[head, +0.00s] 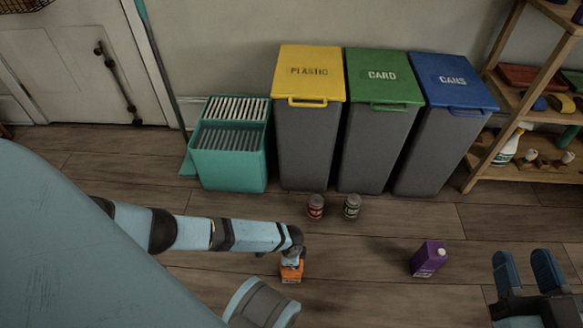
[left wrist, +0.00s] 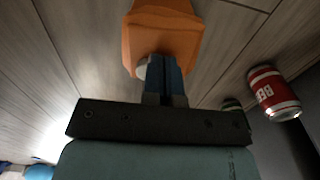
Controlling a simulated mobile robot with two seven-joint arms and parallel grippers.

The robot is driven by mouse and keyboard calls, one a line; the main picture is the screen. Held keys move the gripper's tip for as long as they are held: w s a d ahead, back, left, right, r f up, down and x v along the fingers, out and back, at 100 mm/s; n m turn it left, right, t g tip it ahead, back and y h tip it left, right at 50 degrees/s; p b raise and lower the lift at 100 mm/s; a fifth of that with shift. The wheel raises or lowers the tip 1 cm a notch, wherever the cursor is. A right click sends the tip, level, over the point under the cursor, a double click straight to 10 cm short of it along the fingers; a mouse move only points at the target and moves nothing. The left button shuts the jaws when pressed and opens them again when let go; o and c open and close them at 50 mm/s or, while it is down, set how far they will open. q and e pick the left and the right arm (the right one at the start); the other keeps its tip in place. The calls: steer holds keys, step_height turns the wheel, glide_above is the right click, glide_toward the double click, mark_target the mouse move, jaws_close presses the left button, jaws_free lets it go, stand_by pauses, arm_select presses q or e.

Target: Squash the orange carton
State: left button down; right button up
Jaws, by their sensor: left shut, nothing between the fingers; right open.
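The orange carton (head: 291,274) is on the wood floor under the end of my left arm, which hides its upper part in the head view. In the left wrist view the orange carton (left wrist: 160,35) is just beyond my left gripper (left wrist: 163,68), with its pale cap beside the fingers. The left fingers are shut together with nothing between them. They overlap the carton's top in the picture; I cannot tell whether they touch it. My right gripper (head: 527,272) is open and empty at the lower right of the head view.
A purple carton (head: 428,258) stands on the floor to the right. A red can (head: 316,207) and a grey-green can (head: 352,206) stand before the plastic bin (head: 305,140), card bin (head: 374,145) and cans bin (head: 435,145). A teal crate (head: 228,168) and wooden shelf (head: 530,172) flank them.

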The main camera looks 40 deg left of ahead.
arm_select(q)
step_height(320, 180, up, 4)
steer(key=p, duration=0.3)
steer(key=shift+r, duration=0.25)
steer(key=shift+r+p, duration=0.4)
steer(key=shift+p, duration=0.2)
steer(key=shift+r+p, duration=2.15)
steer(key=shift+r, duration=0.05)
arm_select(e)
steer(key=shift+s+a+r+m+h, duration=0.2)
steer(key=shift+s+r+m, duration=0.3)
steer(key=shift+r+m, duration=0.25)
steer(key=shift+s+a+r+m+h, duration=0.1)
steer(key=shift+s+a+r+m, duration=0.1)
steer(key=shift+s+r+m, duration=0.5)
steer(key=shift+s+a+r+m+h, duration=0.1)
steer(key=shift+s+a+r+m, duration=0.2)
steer(key=shift+r+m, duration=0.45)
steer(key=shift+d+f, duration=0.1)
arm_select(q)
steer(key=shift+f, duration=0.1)
arm_select(e)
steer(key=shift+s, duration=0.1)
